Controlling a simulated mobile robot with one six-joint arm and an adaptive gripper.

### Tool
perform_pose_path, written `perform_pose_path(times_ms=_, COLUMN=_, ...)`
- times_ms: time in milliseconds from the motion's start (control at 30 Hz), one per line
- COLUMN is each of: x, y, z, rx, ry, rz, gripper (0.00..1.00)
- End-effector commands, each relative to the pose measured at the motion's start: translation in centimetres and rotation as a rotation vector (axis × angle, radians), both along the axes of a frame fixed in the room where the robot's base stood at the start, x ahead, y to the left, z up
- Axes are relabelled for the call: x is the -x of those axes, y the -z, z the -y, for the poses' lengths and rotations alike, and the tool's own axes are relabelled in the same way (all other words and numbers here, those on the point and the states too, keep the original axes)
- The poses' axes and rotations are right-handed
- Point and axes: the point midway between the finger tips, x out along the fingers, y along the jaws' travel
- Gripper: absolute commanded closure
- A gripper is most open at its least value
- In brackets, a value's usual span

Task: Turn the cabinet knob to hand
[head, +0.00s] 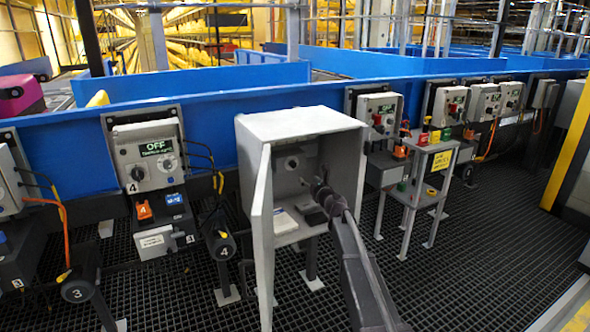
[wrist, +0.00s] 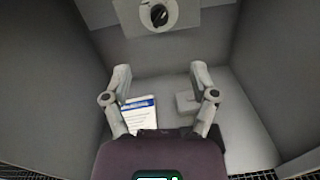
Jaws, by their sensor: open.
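The grey cabinet (head: 300,122) stands in the middle of the head view with its door (head: 262,235) swung open to the left. Its knob (head: 292,163) is on the back wall inside. In the wrist view the knob (wrist: 158,15) is a dark round dial on a light plate at the top centre. My gripper (head: 318,188) reaches into the cabinet, below and right of the knob. In the wrist view my gripper (wrist: 160,78) has its two fingers spread with nothing between them. The fingers are apart from the knob. The knob's markings are too small to read.
A white card with a blue band (wrist: 140,112) and a grey block (wrist: 188,102) lie on the cabinet floor. The cabinet walls close in on both sides. A control box reading OFF (head: 150,155) stands left; a small stand with coloured buttons (head: 425,160) stands right.

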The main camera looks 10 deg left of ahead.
Motion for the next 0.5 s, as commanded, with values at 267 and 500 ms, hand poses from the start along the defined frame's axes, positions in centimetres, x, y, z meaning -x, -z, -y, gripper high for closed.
perform_pose_path(times_ms=267, x=-0.2, y=0.0, z=-0.2, rx=0.003, ry=-0.002, rz=0.001, gripper=0.24)
perform_pose_path(times_ms=500, x=-1.6, y=0.0, z=-1.0, rx=0.004, ry=-0.002, rz=0.001, gripper=0.24)
